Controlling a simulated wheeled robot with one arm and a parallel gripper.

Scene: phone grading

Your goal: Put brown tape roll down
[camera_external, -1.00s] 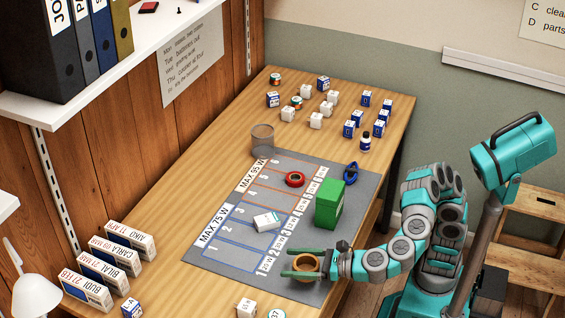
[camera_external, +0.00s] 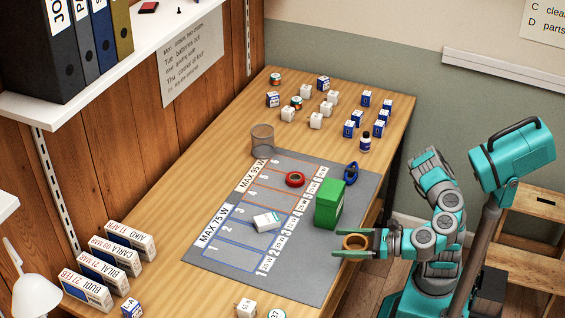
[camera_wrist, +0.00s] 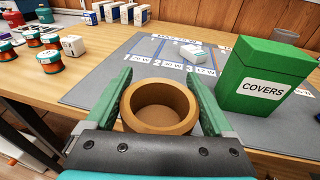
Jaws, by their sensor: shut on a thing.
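The brown tape roll (camera_external: 355,241) is between the two fingers of my gripper (camera_external: 356,246), which is shut on it. In the wrist view the brown tape roll (camera_wrist: 160,108) sits hole up between the green fingers of my gripper (camera_wrist: 160,92).
A green COVERS box (camera_external: 328,205) stands close by on the mat, and to the right in the wrist view (camera_wrist: 262,85). The mat's front part is bare.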

